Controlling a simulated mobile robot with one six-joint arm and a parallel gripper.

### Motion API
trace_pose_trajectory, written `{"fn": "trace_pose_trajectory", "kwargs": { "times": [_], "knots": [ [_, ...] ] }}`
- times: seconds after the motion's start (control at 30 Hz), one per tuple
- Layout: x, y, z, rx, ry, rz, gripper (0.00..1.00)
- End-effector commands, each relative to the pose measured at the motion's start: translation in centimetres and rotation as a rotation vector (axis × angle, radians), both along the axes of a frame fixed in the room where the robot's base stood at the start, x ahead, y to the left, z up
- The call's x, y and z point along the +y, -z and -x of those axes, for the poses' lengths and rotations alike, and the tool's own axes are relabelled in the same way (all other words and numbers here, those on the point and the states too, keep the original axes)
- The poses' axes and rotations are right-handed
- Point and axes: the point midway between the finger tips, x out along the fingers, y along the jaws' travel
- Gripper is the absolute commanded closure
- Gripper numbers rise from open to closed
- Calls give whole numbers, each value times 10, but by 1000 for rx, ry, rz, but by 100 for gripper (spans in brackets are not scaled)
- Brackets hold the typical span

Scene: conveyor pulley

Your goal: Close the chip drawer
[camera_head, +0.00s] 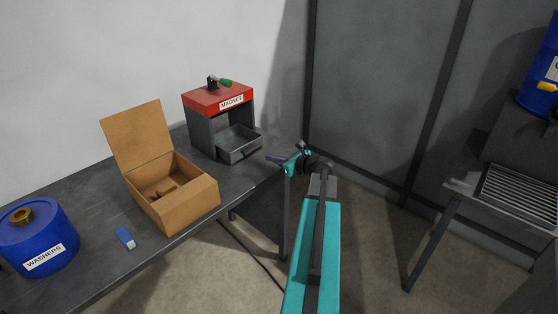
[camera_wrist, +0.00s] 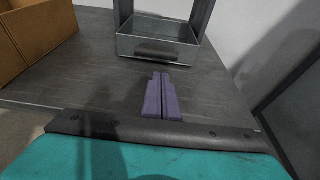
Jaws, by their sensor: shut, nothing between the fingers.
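The chip drawer (camera_head: 238,146) is a grey metal tray pulled out at the base of the red-topped unit labelled MAGNET (camera_head: 217,99). In the wrist view the open drawer (camera_wrist: 157,47) faces me, with a dark handle on its front. My gripper (camera_head: 270,158) has purple fingers and is at the table's right end, in front of the drawer and apart from it. In the wrist view my gripper (camera_wrist: 160,76) is shut and empty, pointing toward the drawer front across a gap of table.
An open cardboard box (camera_head: 190,212) stands left of the drawer. A blue WASHERS drum (camera_head: 38,240) and a small blue-and-white item (camera_head: 125,238) are on the table (camera_head: 80,195). A dark panelled wall (camera_head: 375,100) is behind at right.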

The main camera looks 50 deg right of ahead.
Motion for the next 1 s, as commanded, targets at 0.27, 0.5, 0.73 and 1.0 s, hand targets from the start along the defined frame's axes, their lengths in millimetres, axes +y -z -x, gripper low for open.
{"fn": "trace_pose_trajectory", "kwargs": {
  "times": [0.27, 0.5, 0.73, 1.0],
  "knots": [
    [-4, 5, -39, 0, 0, 1, 100],
    [-5, 6, -58, 0, 1, 0, 100],
    [-5, 7, -61, 0, 2, 0, 100],
    [-6, 7, -61, 0, 3, 0, 100]
  ]
}}
